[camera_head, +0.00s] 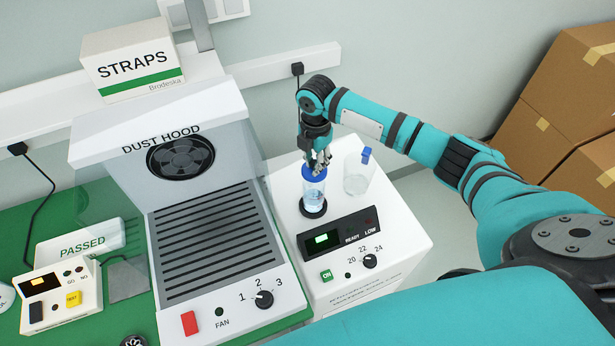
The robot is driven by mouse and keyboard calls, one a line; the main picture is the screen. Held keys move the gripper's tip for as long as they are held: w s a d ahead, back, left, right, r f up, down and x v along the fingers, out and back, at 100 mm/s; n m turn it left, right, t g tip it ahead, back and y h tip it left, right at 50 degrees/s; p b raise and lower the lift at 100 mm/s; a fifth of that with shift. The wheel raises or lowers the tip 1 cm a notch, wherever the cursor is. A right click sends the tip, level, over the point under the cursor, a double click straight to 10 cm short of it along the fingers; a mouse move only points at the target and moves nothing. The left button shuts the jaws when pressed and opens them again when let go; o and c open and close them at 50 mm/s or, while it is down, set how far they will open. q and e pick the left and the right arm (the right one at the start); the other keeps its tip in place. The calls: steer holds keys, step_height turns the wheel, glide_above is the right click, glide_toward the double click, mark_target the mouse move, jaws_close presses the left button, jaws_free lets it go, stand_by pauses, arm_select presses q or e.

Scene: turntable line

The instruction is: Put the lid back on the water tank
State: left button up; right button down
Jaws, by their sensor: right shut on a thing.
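The clear water tank (314,193), with bluish water low in it, stands upright on a dark round base (313,209) on top of a white machine. A blue lid (313,173) is at the tank's top rim; I cannot tell whether it is fully seated. My right gripper (319,165) points down from above and is shut on the blue lid, its fingers hiding part of it. My left gripper is not in view.
The white machine (390,262) has a lit display and a dial. The dust hood (120,135) rises to the left. Cardboard boxes (560,110) stand at the right.

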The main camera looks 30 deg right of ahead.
steer(key=shift+w+r, duration=0.1)
steer(key=shift+w, duration=0.05)
steer(key=shift+d+f+b, duration=0.2)
steer(key=shift+f+b, duration=0.35)
steer(key=shift+b, duration=0.1)
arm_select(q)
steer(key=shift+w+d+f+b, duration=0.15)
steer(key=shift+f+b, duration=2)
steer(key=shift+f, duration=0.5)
arm_select(e)
steer(key=shift+a+f, duration=0.1)
steer(key=shift+f, duration=2.5)
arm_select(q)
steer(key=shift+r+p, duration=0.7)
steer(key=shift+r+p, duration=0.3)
arm_select(e)
steer(key=shift+f, duration=0.15)
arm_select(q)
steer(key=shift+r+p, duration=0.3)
